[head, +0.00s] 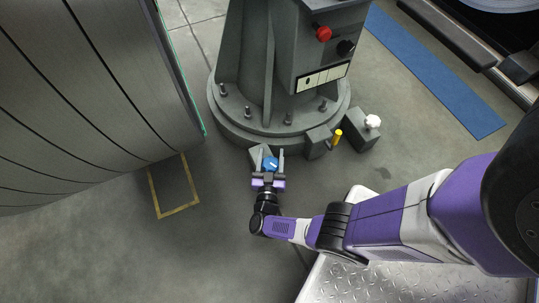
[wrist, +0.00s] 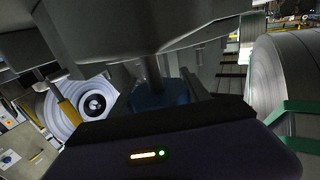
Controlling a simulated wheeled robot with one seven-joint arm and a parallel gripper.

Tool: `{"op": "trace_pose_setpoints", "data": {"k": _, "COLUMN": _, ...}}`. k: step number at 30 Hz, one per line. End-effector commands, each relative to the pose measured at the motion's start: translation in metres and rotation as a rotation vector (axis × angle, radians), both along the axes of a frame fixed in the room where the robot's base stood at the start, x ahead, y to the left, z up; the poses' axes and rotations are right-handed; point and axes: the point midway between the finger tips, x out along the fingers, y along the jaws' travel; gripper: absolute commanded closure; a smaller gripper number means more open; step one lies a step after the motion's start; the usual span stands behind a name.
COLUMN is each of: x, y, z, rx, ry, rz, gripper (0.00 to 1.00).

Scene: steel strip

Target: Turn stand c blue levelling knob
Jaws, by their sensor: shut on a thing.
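The blue levelling knob (head: 270,163) sits on a small grey block at the front foot of the grey machine stand (head: 270,125). My gripper (head: 269,165) reaches it from the front, with one finger on each side of the knob, and is shut on it. In the wrist view the blue knob (wrist: 160,96) is dark and partly hidden by my gripper's body, with a finger on either side and a grey stem above it. The knob's marking shows as a small white line in the head view.
A yellow knob (head: 337,137) and a white knob (head: 372,121) are on blocks to the right. Red (head: 323,33) and black (head: 346,48) knobs are on the stand's box. A large steel coil (head: 80,90) stands at left, beside a yellow floor mark (head: 176,211).

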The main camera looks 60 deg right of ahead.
Motion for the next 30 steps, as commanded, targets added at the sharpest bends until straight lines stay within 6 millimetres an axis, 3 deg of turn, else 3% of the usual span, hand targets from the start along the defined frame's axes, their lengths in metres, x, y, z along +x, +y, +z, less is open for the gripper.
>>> {"op": "trace_pose_setpoints", "data": {"k": 12, "x": -0.0019, "y": -0.0006, "z": 0.0019, "rx": -0.004, "ry": -0.003, "rz": -0.119, "gripper": 0.86}}
{"op": "trace_pose_setpoints", "data": {"k": 30, "x": -0.0043, "y": -0.0024, "z": 0.0017, "rx": -0.002, "ry": -0.005, "rz": -0.151, "gripper": 0.86}}
